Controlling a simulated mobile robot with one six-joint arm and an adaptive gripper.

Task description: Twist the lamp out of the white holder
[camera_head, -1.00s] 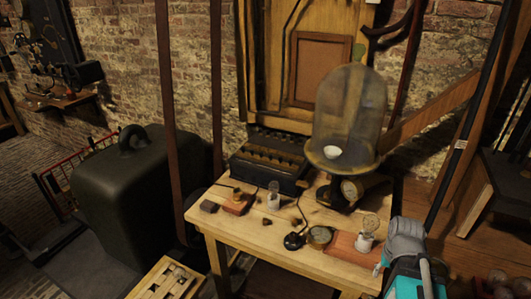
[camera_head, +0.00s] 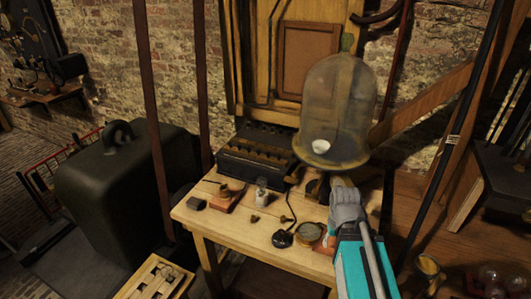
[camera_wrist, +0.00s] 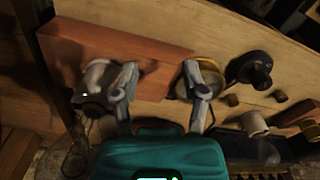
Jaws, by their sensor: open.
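In the wrist view, a pale holder (camera_wrist: 97,80) stands at the left end of a red-brown board. A clear glass lamp (camera_wrist: 75,150) shows dimly at its lower end. My gripper (camera_wrist: 160,70) is open, its fingers spread above the board; the left finger is beside the holder, and I cannot tell whether they touch. In the head view my gripper (camera_head: 347,205) hides this lamp and holder. A second, smaller white holder (camera_wrist: 254,123) with a lamp stands apart; it also shows in the head view (camera_head: 262,194).
A round brass-rimmed piece (camera_head: 311,232) and a black knob (camera_head: 282,239) lie to the left on the wooden table (camera_head: 235,222). A dark ridged case (camera_head: 255,160) stands at the back left.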

